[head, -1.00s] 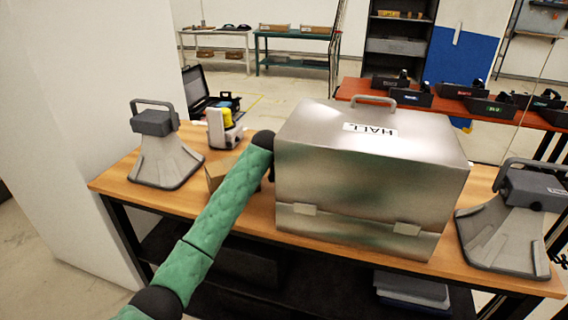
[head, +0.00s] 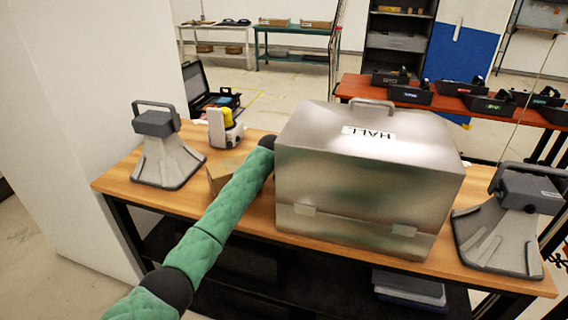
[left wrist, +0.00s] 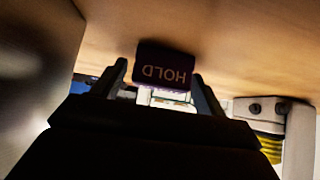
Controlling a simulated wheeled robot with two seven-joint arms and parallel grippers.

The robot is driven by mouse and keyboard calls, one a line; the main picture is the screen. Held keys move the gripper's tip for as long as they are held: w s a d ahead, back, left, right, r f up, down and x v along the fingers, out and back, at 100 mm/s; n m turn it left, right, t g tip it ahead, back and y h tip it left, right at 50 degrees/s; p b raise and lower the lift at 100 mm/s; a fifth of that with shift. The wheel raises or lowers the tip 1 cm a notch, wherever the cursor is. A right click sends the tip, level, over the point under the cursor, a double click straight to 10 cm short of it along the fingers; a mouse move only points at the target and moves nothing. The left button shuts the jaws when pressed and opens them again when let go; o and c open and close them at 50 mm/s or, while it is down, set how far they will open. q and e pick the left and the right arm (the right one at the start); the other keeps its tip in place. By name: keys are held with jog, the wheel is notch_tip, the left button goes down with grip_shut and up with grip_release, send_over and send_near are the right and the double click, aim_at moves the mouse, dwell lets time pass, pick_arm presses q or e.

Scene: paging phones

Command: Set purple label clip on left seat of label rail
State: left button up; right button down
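A dark purple clip (left wrist: 165,67) lettered HOLD shows in the left wrist view, against the wooden tabletop. My left gripper (left wrist: 160,76) has its fingers apart, one on each side of the clip. A small gap shows on the clip's left side, while the right fingertip is close to or touching its edge. In the head view my left arm reaches over the table, and its gripper is hidden behind the metal case. I cannot make out the label rail or its left seat. My right gripper is not in view.
A large metal case (head: 340,175) marked HALL fills the middle of the wooden table (head: 125,185). Grey horn-shaped units stand at the left (head: 165,160) and right (head: 490,240). A white and yellow device (head: 225,127) stands behind. Several dark phones are on the red table (head: 350,88).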

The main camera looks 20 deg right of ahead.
pick_arm(q)
jog(key=c, duration=0.9)
jog(key=shift+o, duration=0.2)
jog(key=shift+r, duration=0.1)
